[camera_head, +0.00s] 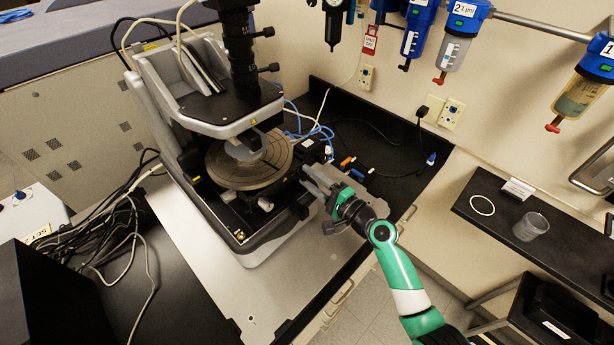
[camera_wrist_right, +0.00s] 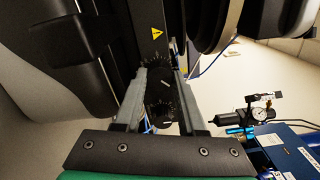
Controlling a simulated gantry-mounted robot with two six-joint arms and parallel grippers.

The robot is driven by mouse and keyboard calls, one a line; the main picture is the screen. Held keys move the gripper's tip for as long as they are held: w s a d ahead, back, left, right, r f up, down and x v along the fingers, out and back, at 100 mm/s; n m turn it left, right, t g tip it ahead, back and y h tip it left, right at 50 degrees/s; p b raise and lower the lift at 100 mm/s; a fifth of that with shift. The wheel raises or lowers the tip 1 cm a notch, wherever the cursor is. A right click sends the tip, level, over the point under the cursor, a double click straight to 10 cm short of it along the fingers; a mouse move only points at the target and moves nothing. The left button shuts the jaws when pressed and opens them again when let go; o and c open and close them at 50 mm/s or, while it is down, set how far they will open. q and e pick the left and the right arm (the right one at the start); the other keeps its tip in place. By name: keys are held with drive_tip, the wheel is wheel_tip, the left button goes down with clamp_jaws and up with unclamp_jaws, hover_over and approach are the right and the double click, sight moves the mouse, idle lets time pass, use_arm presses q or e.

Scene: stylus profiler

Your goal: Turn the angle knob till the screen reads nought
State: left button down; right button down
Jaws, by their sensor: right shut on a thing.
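The stylus profiler (camera_head: 231,118) stands on the bench, with a round stage (camera_head: 236,172) under its dark column. My right gripper (camera_head: 313,180) is at the right side of the profiler's base, beside the stage. In the right wrist view, my right gripper (camera_wrist_right: 160,76) has its two fingers on either side of a black dial knob (camera_wrist_right: 157,78) with pale tick marks, and it is shut on it. A second black knob (camera_wrist_right: 162,112) with tick marks shows closer to the camera between the fingers. I cannot read any lettering on the knobs. No screen reading is visible. My left gripper is not in view.
Blue and white cables (camera_head: 306,130) lie behind the stage. More cables (camera_head: 105,225) lie at the left, near a black box (camera_head: 50,300). Blue filter units (camera_head: 465,20) hang on the wall. A dark shelf (camera_head: 550,240) at the right holds a clear cup (camera_head: 531,227).

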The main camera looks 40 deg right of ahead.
drive_tip(key=c, duration=0.5)
unclamp_jaws()
drive_tip(key=shift+s, duration=0.3)
drive_tip(key=s+p, duration=0.2)
drive_tip(key=s, duration=0.5)
drive_tip(key=shift+s+d, duration=0.2)
drive_tip(key=shift+d, duration=0.15)
drive_tip(key=s+d, duration=0.1)
drive_tip(key=s, duration=1)
drive_tip(key=shift+s+b, duration=0.3)
drive_tip(key=shift+b, duration=0.1)
